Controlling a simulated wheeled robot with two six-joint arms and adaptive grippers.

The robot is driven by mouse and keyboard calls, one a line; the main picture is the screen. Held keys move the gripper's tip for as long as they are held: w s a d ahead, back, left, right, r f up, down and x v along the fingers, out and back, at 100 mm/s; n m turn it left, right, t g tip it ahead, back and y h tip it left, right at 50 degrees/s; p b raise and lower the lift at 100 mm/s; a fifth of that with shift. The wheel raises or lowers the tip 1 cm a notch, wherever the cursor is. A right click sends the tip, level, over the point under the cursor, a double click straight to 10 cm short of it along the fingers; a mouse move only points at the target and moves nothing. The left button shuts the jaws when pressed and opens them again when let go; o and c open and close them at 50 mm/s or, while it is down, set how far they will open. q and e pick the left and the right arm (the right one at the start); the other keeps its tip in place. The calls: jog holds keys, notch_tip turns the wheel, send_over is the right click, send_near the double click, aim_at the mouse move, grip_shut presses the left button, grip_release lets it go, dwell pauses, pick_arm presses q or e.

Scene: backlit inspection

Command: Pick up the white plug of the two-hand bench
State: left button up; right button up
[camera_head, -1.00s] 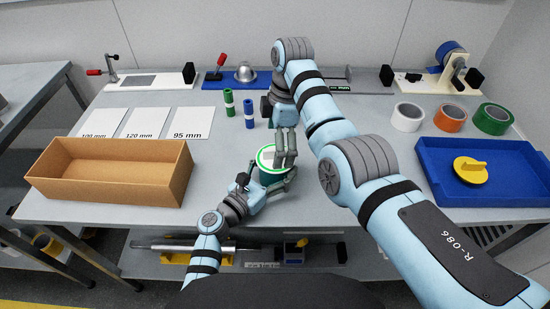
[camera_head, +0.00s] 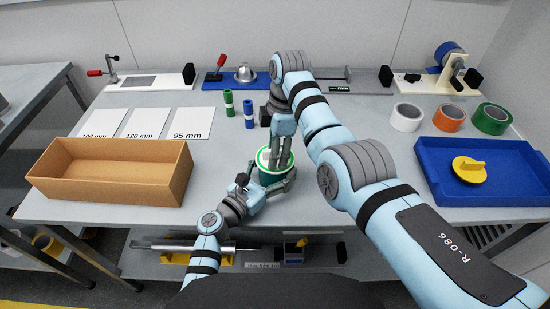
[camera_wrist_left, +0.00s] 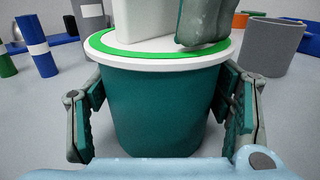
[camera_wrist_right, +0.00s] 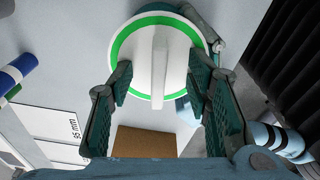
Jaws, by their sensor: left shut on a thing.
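The white plug (camera_head: 265,157) is a round disc with a green ring and an upright white fin. It sits in the top of a dark green tapered cup (camera_wrist_left: 160,110), and its rim shows in the left wrist view (camera_wrist_left: 103,42). My left gripper (camera_head: 268,183) is shut on the cup, one finger on each side. My right gripper (camera_head: 280,162) hangs above the plug, open. In the right wrist view its fingers (camera_wrist_right: 160,82) stand on either side of the fin (camera_wrist_right: 160,60), with gaps. The plug's underside is hidden inside the cup.
A cardboard box (camera_head: 60,192) stands at the left, with white size cards (camera_head: 190,122) behind it. Green and blue cylinders (camera_head: 249,115) stand behind the cup. A blue tray (camera_head: 500,192) with a yellow part (camera_head: 470,170) and tape rolls (camera_head: 450,118) are at the right.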

pick_arm(q)
jog(key=shift+s+d+r, duration=0.1)
jog(key=shift+d, duration=0.1)
pick_arm(e)
jog(key=shift+f, duration=0.35)
jog(key=shift+c, duration=0.3)
jog(key=shift+r, duration=0.1)
pick_arm(q)
jog(key=shift+w+a, duration=0.1)
jog(key=shift+w, duration=0.1)
pick_arm(e)
notch_tip(320, 180, up, 10)
jog(key=shift+w, duration=0.15)
grip_shut()
pick_arm(q)
jog(key=shift+f, duration=0.2)
pick_arm(e)
jog(key=shift+r, duration=0.1)
jog(key=shift+r, duration=0.45)
pick_arm(q)
jog(key=o, duration=1.4)
jog(key=shift+w, duration=0.1)
jog(key=shift+c, duration=0.2)
pick_arm(e)
jog(key=shift+w, duration=0.1)
